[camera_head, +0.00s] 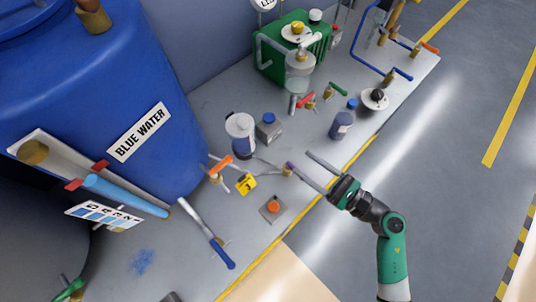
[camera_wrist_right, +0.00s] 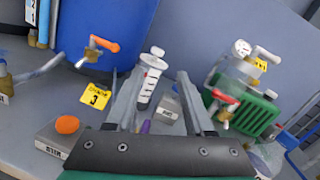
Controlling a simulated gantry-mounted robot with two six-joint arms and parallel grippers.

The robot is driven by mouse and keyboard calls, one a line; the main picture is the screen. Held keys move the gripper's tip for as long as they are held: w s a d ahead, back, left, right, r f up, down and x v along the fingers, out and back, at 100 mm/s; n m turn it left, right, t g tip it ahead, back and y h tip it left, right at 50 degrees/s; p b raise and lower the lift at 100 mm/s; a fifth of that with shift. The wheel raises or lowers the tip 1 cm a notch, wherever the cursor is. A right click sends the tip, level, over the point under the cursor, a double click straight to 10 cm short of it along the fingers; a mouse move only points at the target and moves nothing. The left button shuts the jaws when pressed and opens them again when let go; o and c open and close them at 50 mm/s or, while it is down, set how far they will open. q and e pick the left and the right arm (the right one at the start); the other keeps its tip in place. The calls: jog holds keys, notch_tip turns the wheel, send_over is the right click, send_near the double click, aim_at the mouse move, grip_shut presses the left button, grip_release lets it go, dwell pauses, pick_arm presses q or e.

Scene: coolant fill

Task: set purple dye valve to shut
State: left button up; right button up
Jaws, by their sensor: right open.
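The purple valve handle (camera_head: 291,166) shows as a small purple grip on a brass fitting at the end of a thin pipe, near the bench's front edge. In the right wrist view the purple handle (camera_wrist_right: 145,127) is low between the finger bases, partly hidden. My right gripper (camera_head: 299,160) is open, with its fingers reaching in over the bench edge beside the purple handle. In the right wrist view the gripper (camera_wrist_right: 159,75) has a wide gap between its fingers. I cannot tell whether a finger touches the handle. My left gripper is not in view.
An orange-handled valve (camera_head: 220,163) and yellow tag (camera_head: 246,185) lie left of the purple valve. An orange button box (camera_head: 274,207) sits near the edge. A white cylinder (camera_head: 239,128), dark bottle (camera_head: 341,124), green machine (camera_head: 270,62) and blue tank (camera_head: 95,90) stand around.

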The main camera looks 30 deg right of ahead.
jog(key=m+h+b, duration=0.1)
jog(key=m+b, duration=0.1)
jog(key=b, duration=0.1)
send_near(291, 166)
notch_tip(291, 166, up, 3)
jog(key=w+a, duration=0.2)
jog(key=shift+m+h, duration=0.6)
jog(key=shift+h, duration=0.3)
jog(key=s+f, duration=0.1)
jog(key=f+b, duration=0.1)
jog(key=s+d+f, duration=0.1)
jog(key=f, duration=0.1)
jog(key=shift+s+b, duration=0.3)
jog(key=shift+b, duration=0.1)
jog(key=shift+s, duration=0.1)
jog(key=shift+d+r, duration=0.2)
jog(key=shift+r, duration=0.05)
jog(key=shift+w, duration=0.45)
jog(key=w, duration=0.3)
jog(key=w+a, duration=0.1)
jog(key=w, duration=0.3)
jog(key=w+a, duration=0.1)
jog(key=w, duration=0.3)
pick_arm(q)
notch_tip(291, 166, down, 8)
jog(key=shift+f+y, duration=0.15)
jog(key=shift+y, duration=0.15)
pick_arm(e)
grip_shut()
